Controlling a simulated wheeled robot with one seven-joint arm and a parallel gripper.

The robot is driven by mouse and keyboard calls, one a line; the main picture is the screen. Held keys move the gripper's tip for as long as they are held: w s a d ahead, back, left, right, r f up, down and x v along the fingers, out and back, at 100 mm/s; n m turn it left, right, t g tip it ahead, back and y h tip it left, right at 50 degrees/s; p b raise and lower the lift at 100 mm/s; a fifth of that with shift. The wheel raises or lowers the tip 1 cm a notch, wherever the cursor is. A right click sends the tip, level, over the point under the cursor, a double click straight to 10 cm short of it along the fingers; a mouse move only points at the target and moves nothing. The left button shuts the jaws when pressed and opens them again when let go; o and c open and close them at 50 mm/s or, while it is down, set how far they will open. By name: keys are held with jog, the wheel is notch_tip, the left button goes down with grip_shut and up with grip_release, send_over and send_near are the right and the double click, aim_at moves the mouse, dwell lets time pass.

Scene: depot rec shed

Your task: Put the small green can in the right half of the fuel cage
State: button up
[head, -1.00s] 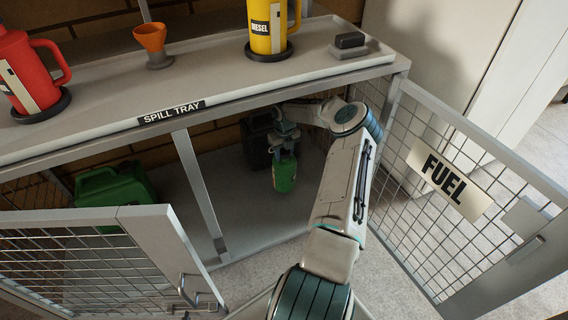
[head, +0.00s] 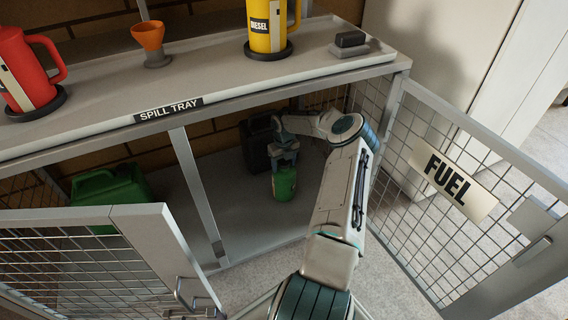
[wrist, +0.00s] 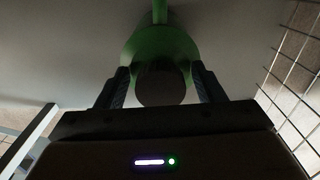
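The small green can (head: 284,184) is upright in the right half of the fuel cage (head: 240,215), to the right of the middle post (head: 196,185). My gripper (head: 284,160) is at the can's top, pointing down. In the wrist view, its two fingers (wrist: 162,85) lie on either side of the can's dark cap, against the green body (wrist: 160,42). The gripper is shut on the can. The can's base is at or just above the cage floor; I cannot tell which.
A black container (head: 255,142) stands behind the can. A larger green jerrycan (head: 105,187) is in the left half. Both mesh doors, left (head: 165,255) and right with the FUEL sign (head: 447,180), stand open. The spill tray shelf (head: 200,75) is above my gripper.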

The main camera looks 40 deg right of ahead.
jog(key=shift+r, duration=0.1)
notch_tip(320, 180, up, 8)
jog(key=p, duration=0.3)
jog(key=shift+s, duration=0.1)
